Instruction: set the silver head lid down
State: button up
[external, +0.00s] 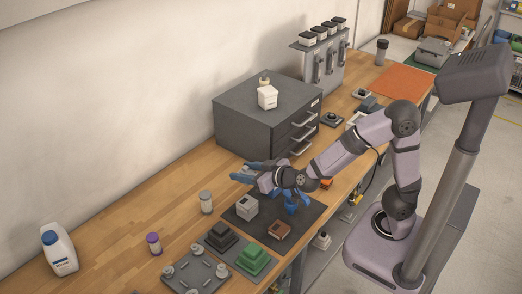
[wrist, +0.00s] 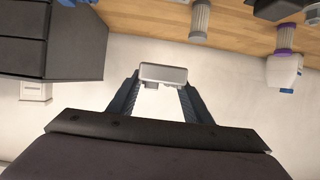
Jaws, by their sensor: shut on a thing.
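My gripper (wrist: 160,90) is shut on the silver head lid (wrist: 163,73), a pale grey rectangular piece held across the fingertips in the wrist view. In the external view my gripper (external: 246,174) is raised above the bench in front of the dark cabinet, its fingers pointing left toward the wall. The lid is hard to make out there. Below on the bench is a dark mat (external: 268,209) with a pale grey block (external: 247,207) and a brown block (external: 278,230). The lid is held clear of the mat.
The dark drawer cabinet (external: 250,113) stands behind my gripper with a white bottle (external: 267,97) on top. A grey-capped jar (external: 206,202), purple-capped jar (external: 153,243) and white jug (external: 59,250) stand left. Green (external: 255,259) and dark (external: 222,236) blocks sit near the front.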

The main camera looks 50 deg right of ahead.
jog(key=shift+r+p, duration=0.45)
jog(key=shift+r, duration=0.35)
jog(key=shift+f, duration=0.1)
jog(key=w+d+r+m+g+h+b, duration=0.1)
jog(key=w+d+m+g+h+b, duration=0.15)
jog(key=w+d+m+h, duration=0.4)
jog(key=w+d+r+m+g+h+b, duration=0.1)
jog(key=w+m+g+h+b, duration=0.2)
jog(key=w, duration=0.6)
jog(key=shift+s+d+f+m+g+h+b, duration=0.1)
jog(key=shift+s+d+f+m+g+h, duration=0.35)
jog(key=shift+f, duration=2.5)
jog(key=shift+s+d+f+m+g+h+b, duration=0.1)
jog(key=shift+d+f+m+g+h, duration=0.6)
jog(key=shift+f, duration=2.3)
jog(key=shift+s+d+f+m+g+h+b, duration=0.2)
jog(key=shift+f+m, duration=0.7)
jog(key=shift+f, duration=2.05)
